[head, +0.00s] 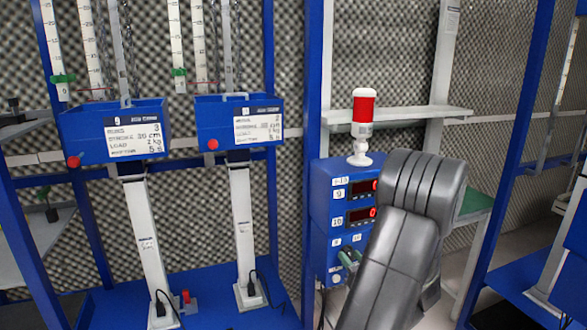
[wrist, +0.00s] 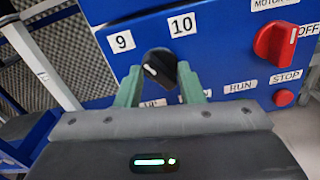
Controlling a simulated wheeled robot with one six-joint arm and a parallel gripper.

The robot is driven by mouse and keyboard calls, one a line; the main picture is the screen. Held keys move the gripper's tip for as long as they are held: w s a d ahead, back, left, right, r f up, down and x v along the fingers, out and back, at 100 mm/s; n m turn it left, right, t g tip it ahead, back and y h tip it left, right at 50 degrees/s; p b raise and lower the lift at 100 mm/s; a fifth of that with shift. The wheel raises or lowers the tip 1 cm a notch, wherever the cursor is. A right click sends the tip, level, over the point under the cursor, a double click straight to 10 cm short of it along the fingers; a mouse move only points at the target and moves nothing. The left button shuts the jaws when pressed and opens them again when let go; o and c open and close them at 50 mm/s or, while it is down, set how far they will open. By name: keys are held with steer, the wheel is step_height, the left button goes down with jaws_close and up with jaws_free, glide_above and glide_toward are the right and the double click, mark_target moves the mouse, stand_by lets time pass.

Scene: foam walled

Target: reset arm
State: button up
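In the wrist view my gripper (wrist: 159,68) has its two green fingers apart, one on each side of a black rotary knob (wrist: 158,67). A small gap seems to show between the fingers and the knob; whether either touches it is hard to tell. The knob sits on a blue panel below the labels 9 and 10, its white mark on its left part. In the head view my grey arm reaches across the lower right to the blue control box (head: 322,215), and the green fingers (head: 347,260) show small at its front. The arm hides much of the box.
A red switch (wrist: 275,42) and a red STOP button (wrist: 283,97) are right of the knob. A red-and-white beacon (head: 363,115) stands on the box. Two blue test stations (head: 75,140) and (head: 205,118) stand left. Blue frame posts (head: 520,130) flank the arm.

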steer(key=m+p, duration=0.4)
steer(key=p, duration=0.1)
steer(key=shift+r, duration=0.15)
steer(key=shift+s+d+f+b, duration=0.2)
steer(key=shift+s+b, duration=0.1)
steer(key=shift+s, duration=0.15)
steer(key=shift+s+d, duration=0.1)
steer(key=shift+s, duration=0.35)
steer(key=shift+r, duration=0.1)
